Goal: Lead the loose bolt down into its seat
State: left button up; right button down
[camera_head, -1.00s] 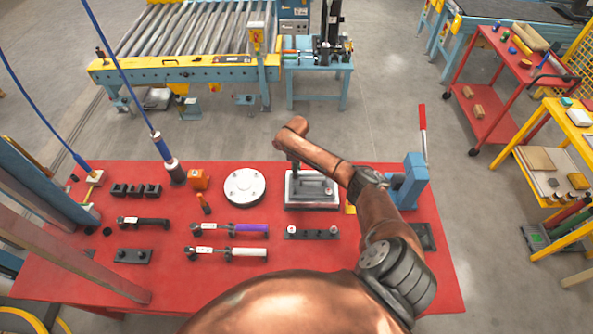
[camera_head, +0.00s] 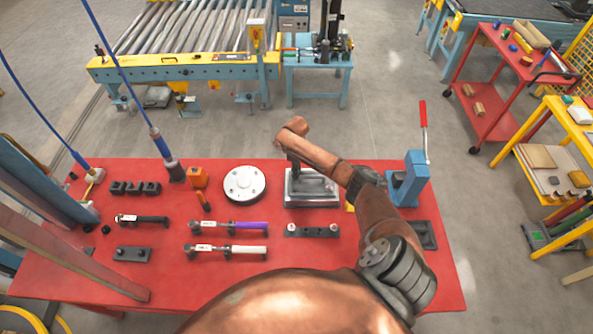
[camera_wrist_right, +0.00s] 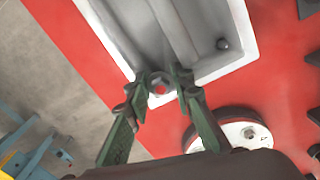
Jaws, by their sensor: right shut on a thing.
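My right gripper (camera_head: 294,166) is over the far-left corner of a pale grey metal block (camera_head: 298,201) on the red bench. In the right wrist view, its green fingers (camera_wrist_right: 162,82) are shut on the loose bolt (camera_wrist_right: 160,88), which shows a red spot on its round end. The bolt is at the corner of the grey block (camera_wrist_right: 240,36). The fingers hide part of it, and I cannot tell how deep it sits. My left gripper is out of view.
A round white flange (camera_head: 244,185) stands left of the block. A dark strip with two pale studs (camera_head: 312,231) lies in front. A blue press with a red-handled lever (camera_head: 410,178) stands to the right. Torque wrenches (camera_head: 235,226) lie to the left on the red bench (camera_head: 345,250).

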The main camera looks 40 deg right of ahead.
jog(key=shift+f, duration=0.25)
dwell(0.4)
jog(key=c, duration=1.6)
grip_release()
notch_tip(320, 180, up, 12)
